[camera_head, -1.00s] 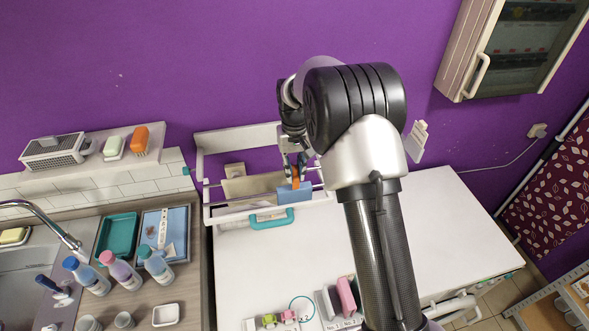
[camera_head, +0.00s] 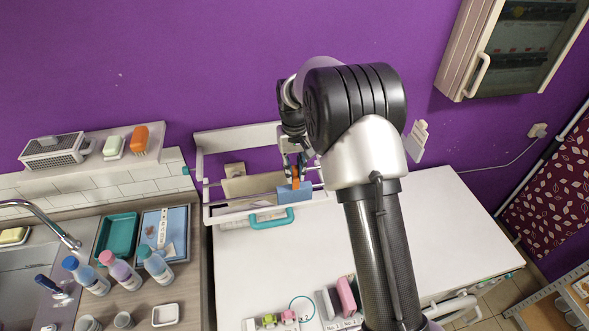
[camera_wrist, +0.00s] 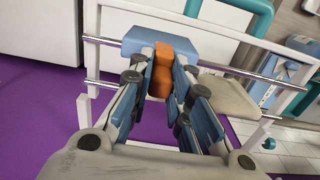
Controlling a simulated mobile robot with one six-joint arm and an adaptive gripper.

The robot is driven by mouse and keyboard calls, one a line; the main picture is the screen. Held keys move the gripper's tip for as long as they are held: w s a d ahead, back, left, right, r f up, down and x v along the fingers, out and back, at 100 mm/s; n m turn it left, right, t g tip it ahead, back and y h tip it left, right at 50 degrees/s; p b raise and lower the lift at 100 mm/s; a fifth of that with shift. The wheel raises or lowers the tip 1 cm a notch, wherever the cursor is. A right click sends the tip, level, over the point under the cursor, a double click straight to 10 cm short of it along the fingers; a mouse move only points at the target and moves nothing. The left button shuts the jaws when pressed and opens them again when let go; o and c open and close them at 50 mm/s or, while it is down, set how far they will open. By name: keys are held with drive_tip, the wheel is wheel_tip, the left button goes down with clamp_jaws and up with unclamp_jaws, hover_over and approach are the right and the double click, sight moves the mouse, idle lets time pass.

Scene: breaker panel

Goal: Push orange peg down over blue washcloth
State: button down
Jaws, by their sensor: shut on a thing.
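An orange peg (camera_wrist: 162,68) is between the fingers of my gripper (camera_wrist: 160,88) in the wrist view. It also shows as a small orange piece (camera_head: 295,183) in the head view. A blue washcloth (camera_head: 294,194) hangs over the front rail of the white drying rack; it also shows in the wrist view (camera_wrist: 187,45), spread across a rail. My gripper (camera_head: 295,172) is shut on the peg, directly above the washcloth. The peg's end overlaps the cloth in both views; I cannot tell how far it reaches over the rail.
A beige cloth (camera_head: 250,186) hangs on the rack (camera_head: 236,209) to the left. A teal handle (camera_head: 272,222) is just in front. The purple wall (camera_head: 220,60) stands close behind.

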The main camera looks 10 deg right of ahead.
sight(295, 179)
drive_tip(key=shift+f+b, duration=1.3)
drive_tip(key=shift+f, duration=0.85)
drive_tip(key=c, duration=1.4)
unclamp_jaws()
drive_tip(key=shift+r, duration=0.1)
wheel_tip(295, 179, up, 12)
